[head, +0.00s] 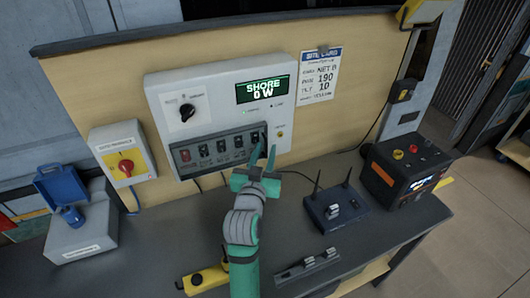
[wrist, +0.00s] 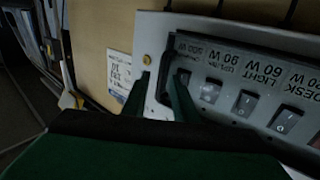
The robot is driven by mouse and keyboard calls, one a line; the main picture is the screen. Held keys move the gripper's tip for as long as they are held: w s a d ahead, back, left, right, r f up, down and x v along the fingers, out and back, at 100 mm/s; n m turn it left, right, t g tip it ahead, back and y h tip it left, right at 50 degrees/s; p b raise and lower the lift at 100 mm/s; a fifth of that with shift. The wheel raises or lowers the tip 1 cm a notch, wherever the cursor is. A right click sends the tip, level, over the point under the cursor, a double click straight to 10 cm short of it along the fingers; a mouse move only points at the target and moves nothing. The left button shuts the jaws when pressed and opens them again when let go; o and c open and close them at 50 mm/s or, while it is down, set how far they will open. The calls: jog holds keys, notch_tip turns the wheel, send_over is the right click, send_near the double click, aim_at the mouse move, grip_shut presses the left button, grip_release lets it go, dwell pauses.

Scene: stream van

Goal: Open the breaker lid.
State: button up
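The breaker strip (head: 215,150) is a dark grey row of labelled switches along the bottom of the white power panel (head: 165,95). The switches show, and I cannot make out a separate lid clearly. In the wrist view a dark raised edge (wrist: 164,75) runs along the end of the strip, beside the watt labels. My gripper (head: 263,150) is at the right end of the strip. In the wrist view its two green fingers (wrist: 158,88) are apart, one over the white panel and one in front of the end switch. The dark edge shows between them; contact is unclear.
A grey box with a red rotary switch (head: 126,165) and a blue socket box (head: 80,225) stand left. A router (head: 335,208) and a black power box (head: 405,165) are on the bench right. A yellow-black tool (head: 205,279) lies at the front.

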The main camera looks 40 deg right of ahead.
grip_shut()
dwell(1.3)
